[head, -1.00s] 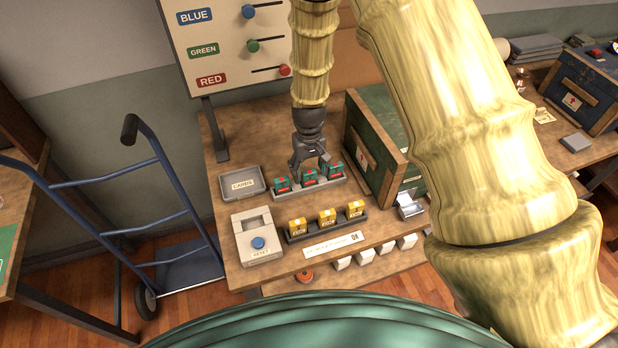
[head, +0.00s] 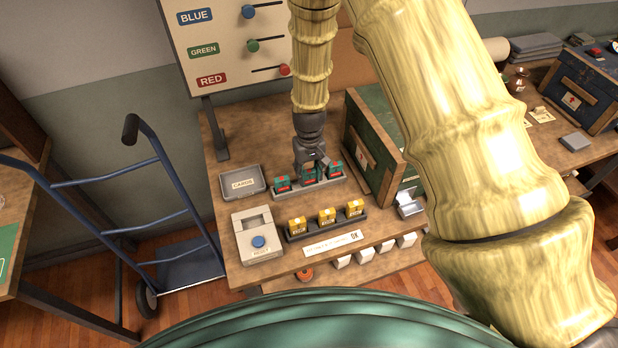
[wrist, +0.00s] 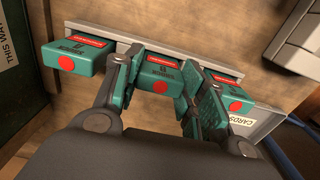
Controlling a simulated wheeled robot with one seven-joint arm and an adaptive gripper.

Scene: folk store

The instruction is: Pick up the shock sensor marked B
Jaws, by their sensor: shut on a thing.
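Three green sensors with red fronts stand in a row on a grey rack (head: 312,189). The middle sensor (wrist: 162,72) is between my gripper's fingers in the wrist view; its small mark looks like a B but is blurred. It sits in the rack line. My gripper (head: 311,168) points down over the rack and is shut on this middle sensor, a finger on each side. In the wrist view, one sensor (wrist: 76,56) is left of the fingers and another (wrist: 232,97) is on the right, partly behind the right finger.
A rack of yellow blocks (head: 327,217) stands in front. A cards tray (head: 242,181) and a box with a blue button (head: 257,240) are on the left. A green wooden crate (head: 378,150) stands close on the right. A slider board (head: 232,45) rises behind.

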